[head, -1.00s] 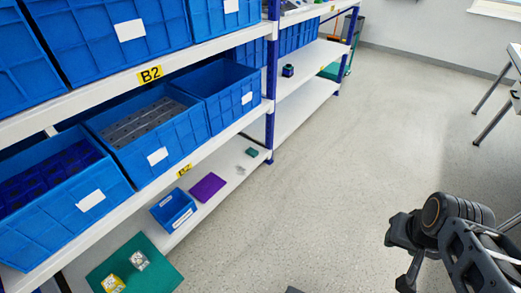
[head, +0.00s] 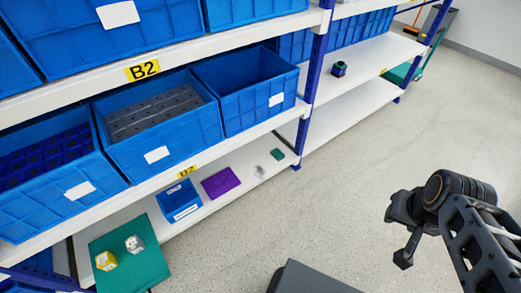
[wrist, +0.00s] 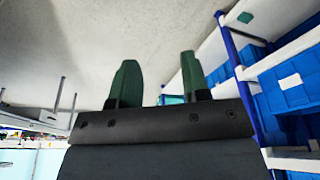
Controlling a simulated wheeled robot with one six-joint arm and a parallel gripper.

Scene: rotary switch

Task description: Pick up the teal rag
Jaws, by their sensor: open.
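A small teal piece (head: 277,154), which looks like the rag, lies on the low white shelf near the blue post, too small to make out its folds. A small teal patch (wrist: 245,17) on a white shelf in the wrist view may be the same piece. My gripper (wrist: 159,82) is open, with two dark green fingers apart and nothing between them. In the head view my arm (head: 440,205) is at the right over the floor, well away from the shelf.
The low shelf also holds a purple cloth (head: 220,182), a small blue bin (head: 180,201) and a green mat (head: 150,262) with yellow and white blocks. Large blue bins (head: 160,110) fill the shelf above. A blue post (head: 315,75) stands close by. Floor to the right is clear.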

